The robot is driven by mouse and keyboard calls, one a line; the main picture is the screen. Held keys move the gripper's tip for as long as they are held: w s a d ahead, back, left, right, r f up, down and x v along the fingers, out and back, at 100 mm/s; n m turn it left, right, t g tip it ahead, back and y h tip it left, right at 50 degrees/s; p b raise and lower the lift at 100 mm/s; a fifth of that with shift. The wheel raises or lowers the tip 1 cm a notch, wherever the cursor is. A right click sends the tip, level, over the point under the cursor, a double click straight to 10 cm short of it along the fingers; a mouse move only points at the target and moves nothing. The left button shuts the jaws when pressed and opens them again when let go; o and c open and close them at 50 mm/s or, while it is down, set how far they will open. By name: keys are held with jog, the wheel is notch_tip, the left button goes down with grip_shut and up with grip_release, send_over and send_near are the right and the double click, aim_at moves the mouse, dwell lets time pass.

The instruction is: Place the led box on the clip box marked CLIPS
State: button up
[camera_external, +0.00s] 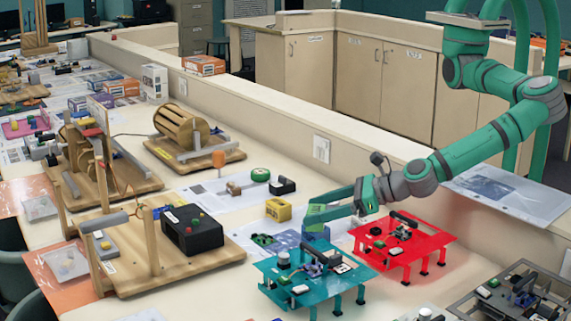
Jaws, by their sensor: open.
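My gripper (318,212) is green and reaches in from the right, low over the middle of the long table. Its jaws are open, and the gap between them is hard to see from this side. A small blue block (318,233) shows just below the fingers; I cannot tell whether they touch it. A small yellow box (278,209) with dark marks sits on the table just left of the fingers. The print on these small boxes is too small to read, so I cannot tell which is the led box or the one marked CLIPS.
A teal platform (270,268) on legs stands in front of my gripper, and a red one (428,250) stands to the right. A wooden rig with a black box (192,229) stands left. An orange-and-white box (204,65) is far back. A low wall runs behind.

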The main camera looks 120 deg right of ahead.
jog(key=v, duration=1.1)
jog(key=shift+s+a+r, duration=0.2)
jog(key=shift+s+a, duration=0.05)
jog(key=shift+s, duration=0.05)
